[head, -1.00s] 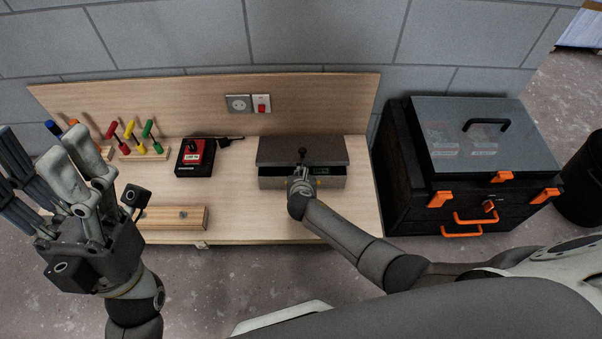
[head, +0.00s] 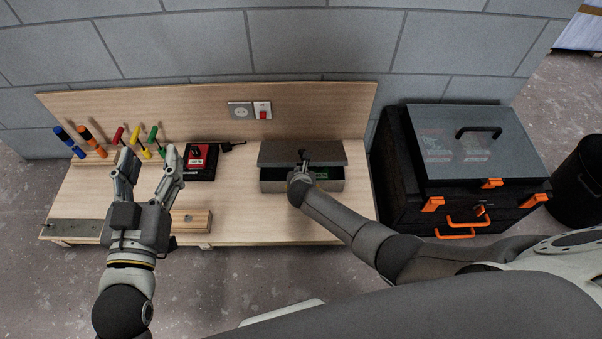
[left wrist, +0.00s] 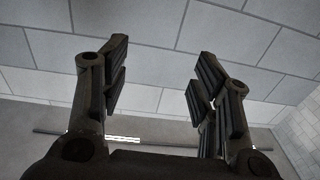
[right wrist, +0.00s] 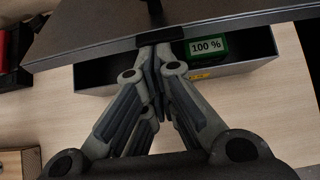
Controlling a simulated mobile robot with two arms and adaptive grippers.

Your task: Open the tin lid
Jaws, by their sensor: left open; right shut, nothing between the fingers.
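The grey tin (head: 332,186) stands on the workbench against the back board. Its lid (head: 275,153) is hinged at the back and raised partway, leaving a gap at the front. In the right wrist view the lid (right wrist: 90,42) tilts above the dark inside of the tin (right wrist: 245,74), where a green block marked "100 %" (right wrist: 207,50) shows. My right gripper (right wrist: 158,48) is shut and empty, its tips at the middle of the lid's front edge. Exact contact is hard to tell. My left gripper (head: 150,158) is open and empty, raised above the bench's left half.
A red-and-black device (head: 201,160) sits left of the tin. Coloured-handled tools (head: 135,137) stand in a rack behind my left gripper. A wooden block (head: 195,219) lies near the front edge. A black case with orange latches (head: 455,190) stands right of the bench.

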